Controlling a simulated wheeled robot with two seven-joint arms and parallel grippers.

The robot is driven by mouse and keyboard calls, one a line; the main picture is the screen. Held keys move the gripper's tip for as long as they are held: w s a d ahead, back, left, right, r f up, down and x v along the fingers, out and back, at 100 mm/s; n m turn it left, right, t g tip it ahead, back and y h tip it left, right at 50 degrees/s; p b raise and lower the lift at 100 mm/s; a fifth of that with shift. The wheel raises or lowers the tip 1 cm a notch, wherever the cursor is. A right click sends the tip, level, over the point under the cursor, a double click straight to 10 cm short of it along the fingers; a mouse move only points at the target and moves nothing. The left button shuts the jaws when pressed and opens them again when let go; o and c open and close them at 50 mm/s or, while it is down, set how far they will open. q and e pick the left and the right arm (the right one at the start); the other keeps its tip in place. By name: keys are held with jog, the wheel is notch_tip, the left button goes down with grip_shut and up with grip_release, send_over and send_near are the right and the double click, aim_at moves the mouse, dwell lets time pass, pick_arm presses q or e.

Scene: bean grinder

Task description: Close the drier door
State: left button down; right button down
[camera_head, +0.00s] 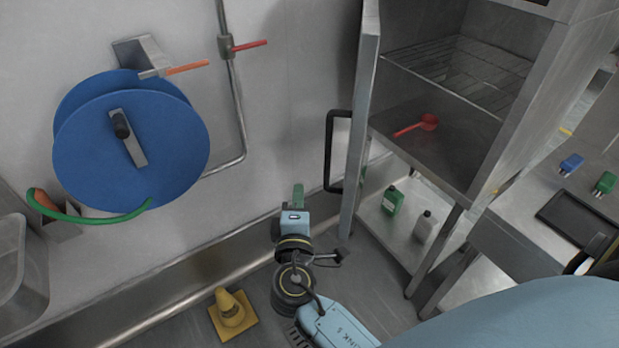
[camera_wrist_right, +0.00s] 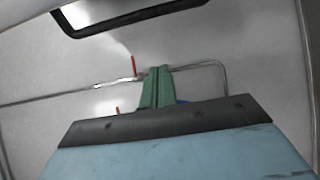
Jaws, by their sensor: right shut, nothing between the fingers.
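The drier (camera_head: 535,95) is a metal cabinet at the upper right of the head view. Its door (camera_head: 362,110) stands open, swung out toward the wall and seen nearly edge-on. The door's black handle (camera_head: 330,150) is on the side facing left, and it also shows at the top of the right wrist view (camera_wrist_right: 130,20). My right gripper (camera_head: 297,188) is shut and empty, with its green fingers pointing up, to the left of the handle and apart from it. The fingers also show in the wrist view (camera_wrist_right: 157,75). My left gripper is not in view.
A red scoop (camera_head: 428,122) lies inside the drier under a wire rack (camera_head: 460,70). A blue hose reel (camera_head: 130,140) is on the wall at left. A yellow cone (camera_head: 231,311) stands on the floor. Green (camera_head: 393,200) and grey (camera_head: 423,227) bottles stand below the drier.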

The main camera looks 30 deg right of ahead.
jog(key=p+x, duration=0.2)
jog(key=x, duration=0.8)
jog(key=s+d, duration=0.1)
jog(key=s+d+p, duration=0.1)
jog(key=s, duration=0.1)
jog(key=shift+s+d, duration=0.15)
jog(key=shift+s, duration=0.1)
jog(key=shift+s+d, duration=0.1)
